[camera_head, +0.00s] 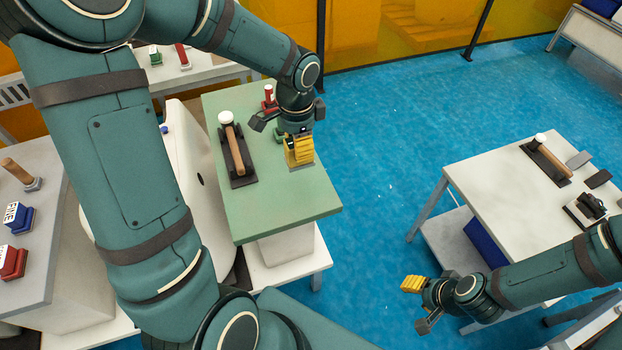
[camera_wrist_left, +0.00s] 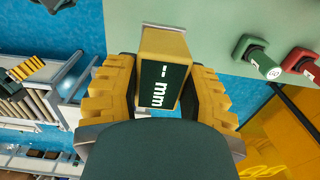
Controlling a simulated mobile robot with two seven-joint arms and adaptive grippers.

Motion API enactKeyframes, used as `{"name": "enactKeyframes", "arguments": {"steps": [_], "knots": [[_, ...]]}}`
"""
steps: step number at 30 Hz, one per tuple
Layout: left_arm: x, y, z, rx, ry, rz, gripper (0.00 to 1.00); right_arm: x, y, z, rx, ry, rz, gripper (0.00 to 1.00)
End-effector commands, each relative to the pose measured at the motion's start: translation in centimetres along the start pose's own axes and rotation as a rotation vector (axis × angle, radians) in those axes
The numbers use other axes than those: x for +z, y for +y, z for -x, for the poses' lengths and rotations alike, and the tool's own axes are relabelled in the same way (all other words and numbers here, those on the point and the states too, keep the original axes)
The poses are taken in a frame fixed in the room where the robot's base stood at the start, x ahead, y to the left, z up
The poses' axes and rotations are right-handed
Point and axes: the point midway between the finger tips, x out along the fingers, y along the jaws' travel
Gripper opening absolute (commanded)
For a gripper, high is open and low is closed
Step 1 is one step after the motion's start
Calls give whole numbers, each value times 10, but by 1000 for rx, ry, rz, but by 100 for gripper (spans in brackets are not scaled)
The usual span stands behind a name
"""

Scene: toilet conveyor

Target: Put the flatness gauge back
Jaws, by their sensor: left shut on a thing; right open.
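The flatness gauge (camera_wrist_left: 160,85) has a yellow body and a dark display reading "-- mm". In the left wrist view it sits between the yellow ridged fingers of my left gripper (camera_wrist_left: 162,95). In the head view my left gripper (camera_head: 299,150) is shut on it above the right side of the green tabletop (camera_head: 285,205); the fingers mostly hide the gauge. I cannot tell whether its base touches the top. My right gripper (camera_head: 415,300) is open and empty over the floor, left of the white table.
A wooden-handled tool (camera_head: 234,142) lies in a black holder on the green top. A red stamp (camera_head: 269,97) and a green stamp (camera_wrist_left: 256,55) stand near the gripper. The white table (camera_head: 490,185) at right holds another tool and dark items. Blue floor lies between.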

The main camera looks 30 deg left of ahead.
Motion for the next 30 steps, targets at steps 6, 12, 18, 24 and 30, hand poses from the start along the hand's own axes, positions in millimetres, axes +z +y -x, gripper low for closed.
{"name": "enactKeyframes", "arguments": {"steps": [6,12,18,24,30], "knots": [[0,1,-41,4,-3,0,0,4,3,-10,-1,-8,3,47],[0,0,-56,1,-2,0,0,6,4,-12,-1,-12,4,47],[0,0,-81,2,-2,-1,0,8,7,-18,-2,-17,5,47],[0,0,-90,0,1,1,0,9,7,-19,-2,-20,6,47],[0,0,-91,0,0,0,0,9,8,-20,-2,-20,6,47]]}}
